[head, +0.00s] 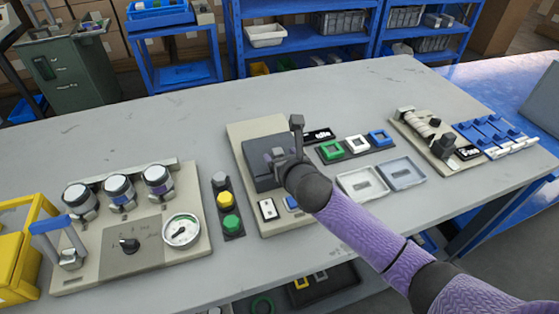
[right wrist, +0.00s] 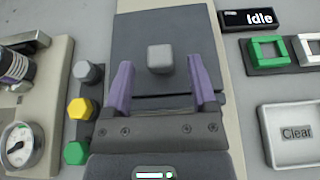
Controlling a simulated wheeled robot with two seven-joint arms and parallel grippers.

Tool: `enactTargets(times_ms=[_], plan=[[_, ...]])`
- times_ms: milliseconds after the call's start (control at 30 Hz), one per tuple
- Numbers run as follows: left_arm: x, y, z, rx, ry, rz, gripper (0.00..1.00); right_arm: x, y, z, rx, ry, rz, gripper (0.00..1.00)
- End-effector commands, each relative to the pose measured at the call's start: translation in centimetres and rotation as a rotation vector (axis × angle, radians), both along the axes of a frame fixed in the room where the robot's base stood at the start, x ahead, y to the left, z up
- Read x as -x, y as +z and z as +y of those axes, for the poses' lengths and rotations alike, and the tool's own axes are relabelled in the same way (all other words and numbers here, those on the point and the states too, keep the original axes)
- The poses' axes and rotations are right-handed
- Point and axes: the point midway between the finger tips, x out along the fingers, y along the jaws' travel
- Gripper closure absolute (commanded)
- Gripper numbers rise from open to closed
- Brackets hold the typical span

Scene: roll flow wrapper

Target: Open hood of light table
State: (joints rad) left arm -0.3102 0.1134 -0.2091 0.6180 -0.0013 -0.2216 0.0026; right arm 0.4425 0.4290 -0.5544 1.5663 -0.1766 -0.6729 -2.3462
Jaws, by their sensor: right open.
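The light table is a beige base (head: 240,131) in the middle of the bench. Its dark grey hood (head: 259,151) is down flat on the base. In the right wrist view the hood (right wrist: 195,20) carries a light grey block-shaped knob (right wrist: 160,58). My right gripper (head: 276,158) is over the hood, and its arm hides part of it in the head view. In the right wrist view the gripper's purple fingers (right wrist: 159,80) are open, one to each side of the knob and apart from it. My left gripper is not in view.
Left of the base stand grey, yellow and green buttons (head: 228,200) and a gauge panel (head: 127,252). To the right are an "Idle" display (head: 318,136), coloured square frames (head: 357,145) and two pale trays (head: 362,184). The back of the bench is clear.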

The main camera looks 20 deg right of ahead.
Motion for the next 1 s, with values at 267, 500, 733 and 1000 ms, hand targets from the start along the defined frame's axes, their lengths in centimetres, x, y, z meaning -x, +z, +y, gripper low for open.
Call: enactTargets(times_ms=[267, 500, 733, 1000], plan=[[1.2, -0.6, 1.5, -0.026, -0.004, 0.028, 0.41, -1.2, -0.4, 0.1, -0.002, -0.001, 0.0, 0.26], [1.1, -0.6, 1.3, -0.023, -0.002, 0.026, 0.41, -1.2, -0.4, 0.1, -0.003, -0.001, 0.0, 0.52], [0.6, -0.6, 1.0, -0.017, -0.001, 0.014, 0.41, -1.2, -0.4, 0.1, -0.003, -0.001, 0.001, 1.0], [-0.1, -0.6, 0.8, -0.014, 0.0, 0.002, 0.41, -1.2, -0.4, 0.1, -0.003, -0.001, 0.001, 1.0]])
